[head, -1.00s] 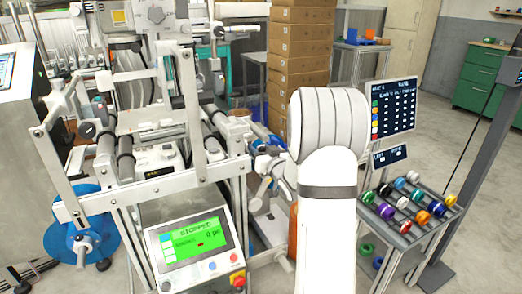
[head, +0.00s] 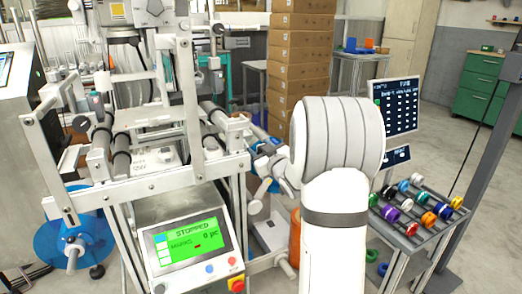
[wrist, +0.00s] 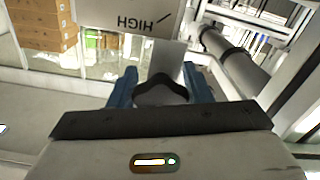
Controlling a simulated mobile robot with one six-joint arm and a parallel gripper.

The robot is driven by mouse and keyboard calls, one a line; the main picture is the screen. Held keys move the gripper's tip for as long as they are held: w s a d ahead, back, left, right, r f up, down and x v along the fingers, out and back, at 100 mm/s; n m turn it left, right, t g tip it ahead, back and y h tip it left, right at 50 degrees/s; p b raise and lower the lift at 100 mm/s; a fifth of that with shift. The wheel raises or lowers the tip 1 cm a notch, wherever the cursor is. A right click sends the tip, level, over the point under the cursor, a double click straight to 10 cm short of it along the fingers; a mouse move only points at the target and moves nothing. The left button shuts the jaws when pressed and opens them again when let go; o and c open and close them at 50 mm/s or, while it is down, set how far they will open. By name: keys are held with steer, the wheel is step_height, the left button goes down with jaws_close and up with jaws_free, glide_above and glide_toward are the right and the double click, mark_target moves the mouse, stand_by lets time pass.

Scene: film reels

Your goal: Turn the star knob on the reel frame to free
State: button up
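In the wrist view, a dark rounded knob-like part (wrist: 162,92) lies between the two blue fingers of my gripper (wrist: 160,86). It looks like the star knob, but its lobes cannot be made out. The fingers stand apart on either side of it; whether they touch it is unclear. A plate with HIGH upside down (wrist: 145,17) is just beyond. In the head view, my gripper (head: 266,165) is beside the right side of the metal reel frame (head: 150,187), partly hidden by my arm; the knob cannot be made out there.
A control box with a green STOPPED screen (head: 190,242) stands below the frame. A blue reel (head: 92,240) is at lower left. A rack of coloured spools (head: 415,215) and a dark display (head: 399,106) stand right. Stacked cartons (head: 302,50) are behind; open floor lies beyond the rack.

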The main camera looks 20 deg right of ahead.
steer(key=o, duration=0.3)
steer(key=shift+o, duration=0.2)
steer(key=s+p, duration=0.1)
steer(key=s, duration=0.6)
steer(key=shift+s+d+p, duration=0.15)
steer(key=shift+s+p, duration=0.2)
steer(key=shift+s, duration=0.05)
